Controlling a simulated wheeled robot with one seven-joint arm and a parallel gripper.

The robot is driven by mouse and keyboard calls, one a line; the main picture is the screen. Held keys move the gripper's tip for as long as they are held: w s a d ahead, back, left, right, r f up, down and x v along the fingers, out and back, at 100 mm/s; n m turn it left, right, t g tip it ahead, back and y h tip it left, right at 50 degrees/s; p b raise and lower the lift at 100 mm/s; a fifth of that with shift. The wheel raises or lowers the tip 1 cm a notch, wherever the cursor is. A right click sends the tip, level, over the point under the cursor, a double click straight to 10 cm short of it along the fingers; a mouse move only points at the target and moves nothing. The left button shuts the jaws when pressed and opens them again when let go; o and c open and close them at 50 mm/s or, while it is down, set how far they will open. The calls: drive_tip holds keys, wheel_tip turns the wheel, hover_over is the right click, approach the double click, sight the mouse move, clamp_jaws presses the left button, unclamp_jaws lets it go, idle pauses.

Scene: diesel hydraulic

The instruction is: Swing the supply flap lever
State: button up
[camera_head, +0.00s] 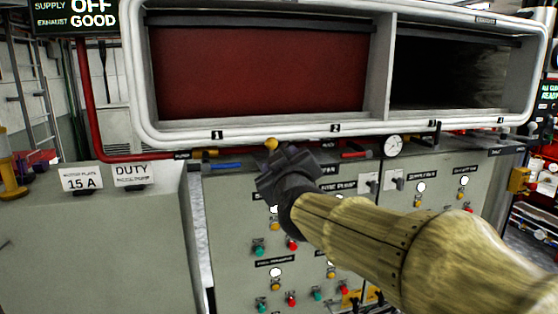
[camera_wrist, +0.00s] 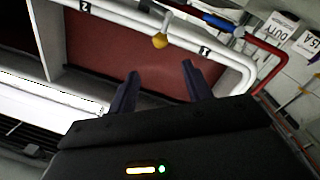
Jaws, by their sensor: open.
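A round yellow knob (camera_head: 271,143), which looks like the end of the supply flap lever, sits just below the front frame of the duct. It also shows in the wrist view (camera_wrist: 160,41), ahead of the fingertips and between their lines. A dark red flap panel (camera_head: 255,75) fills the left duct opening. My gripper (camera_head: 278,170) is just below the knob in the head view. In the wrist view my gripper (camera_wrist: 160,72) has its two fingers spread with nothing between them.
The white duct frame (camera_head: 290,131) runs above my gripper. Blue (camera_head: 226,165) and red (camera_head: 355,155) handles and a gauge (camera_head: 393,146) sit along its lower edge. A grey control panel (camera_head: 225,215) stands below. A sign (camera_head: 77,14) reads supply OFF, exhaust GOOD.

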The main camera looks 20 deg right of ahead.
drive_tip(key=shift+f, duration=0.1)
drive_tip(key=c, duration=0.4)
drive_tip(key=a+f, duration=0.1)
drive_tip(key=f, duration=0.2)
drive_tip(key=a+f+g+y, duration=0.1)
drive_tip(key=f, duration=0.2)
drive_tip(key=a+f+g+y, duration=0.1)
drive_tip(key=f, duration=0.2)
drive_tip(key=shift+w+a, duration=0.1)
drive_tip(key=shift+w, duration=0.1)
clamp_jaws()
wheel_tip(320, 180, down, 12)
drive_tip(key=s+a+g+y, duration=0.2)
drive_tip(key=s+a+g, duration=0.1)
drive_tip(key=g, duration=0.2)
drive_tip(key=s+f+m+g, duration=0.4)
drive_tip(key=s+f+g, duration=0.4)
drive_tip(key=s+f, duration=0.6)
wheel_tip(320, 180, down, 3)
drive_tip(key=shift+s+a, duration=0.35)
drive_tip(key=shift+a, duration=0.1)
drive_tip(key=shift+w, duration=0.1)
drive_tip(key=shift+d, duration=0.1)
